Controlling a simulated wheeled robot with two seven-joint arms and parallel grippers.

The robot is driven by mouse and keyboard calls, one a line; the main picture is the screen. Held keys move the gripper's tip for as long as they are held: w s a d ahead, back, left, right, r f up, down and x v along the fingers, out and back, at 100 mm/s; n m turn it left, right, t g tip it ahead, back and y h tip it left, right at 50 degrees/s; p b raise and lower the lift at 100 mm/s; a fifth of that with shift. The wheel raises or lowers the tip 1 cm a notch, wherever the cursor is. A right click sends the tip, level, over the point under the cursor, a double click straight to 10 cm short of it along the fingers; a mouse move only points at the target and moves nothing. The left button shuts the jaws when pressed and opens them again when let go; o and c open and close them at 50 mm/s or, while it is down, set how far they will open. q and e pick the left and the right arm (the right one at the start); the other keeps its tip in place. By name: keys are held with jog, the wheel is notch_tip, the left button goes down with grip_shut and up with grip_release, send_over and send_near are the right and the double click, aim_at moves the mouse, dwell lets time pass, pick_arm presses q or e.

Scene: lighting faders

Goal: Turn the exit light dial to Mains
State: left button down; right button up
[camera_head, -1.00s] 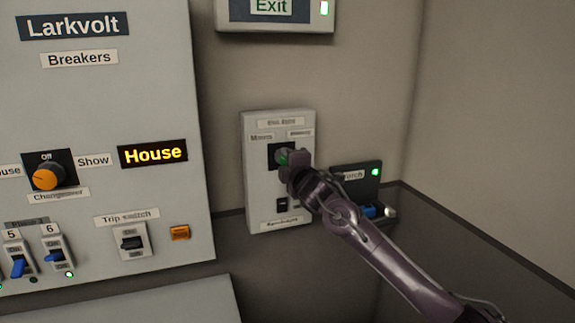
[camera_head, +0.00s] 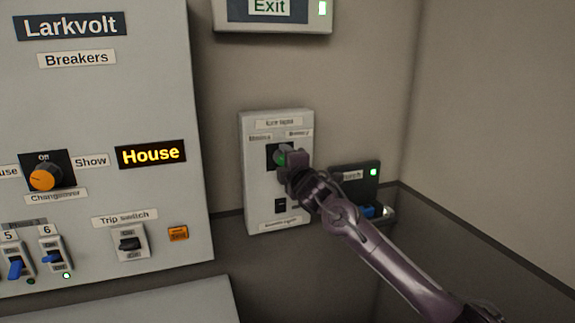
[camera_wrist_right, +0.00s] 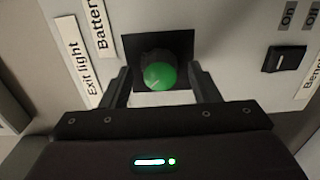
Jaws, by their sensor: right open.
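The exit light dial (camera_wrist_right: 160,74) is a green knob on a black square plate, on a pale wall panel (camera_head: 262,205). In the head view the dial (camera_head: 281,159) is partly hidden by my right gripper (camera_head: 291,165). The label reads "Mains" (camera_head: 260,138) at the panel's upper left and "Battery" (camera_head: 299,133) at its upper right. In the right wrist view my right gripper (camera_wrist_right: 160,88) is open, with one finger on each side of the dial and gaps visible. A pale mark shows on the knob; its exact setting is hard to tell. My left gripper is not in view.
A black rocker switch (camera_wrist_right: 284,59) sits on the same panel below the dial. A small dark box (camera_head: 358,181) with a green lamp is right of the panel. The breaker cabinet (camera_head: 105,110) stands at left, and the lit Exit sign (camera_head: 272,8) is above.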

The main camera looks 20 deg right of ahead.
jog(key=s+b, duration=0.2)
jog(key=s, duration=0.5)
jog(key=shift+s+d, duration=0.15)
jog(key=shift+s, duration=0.15)
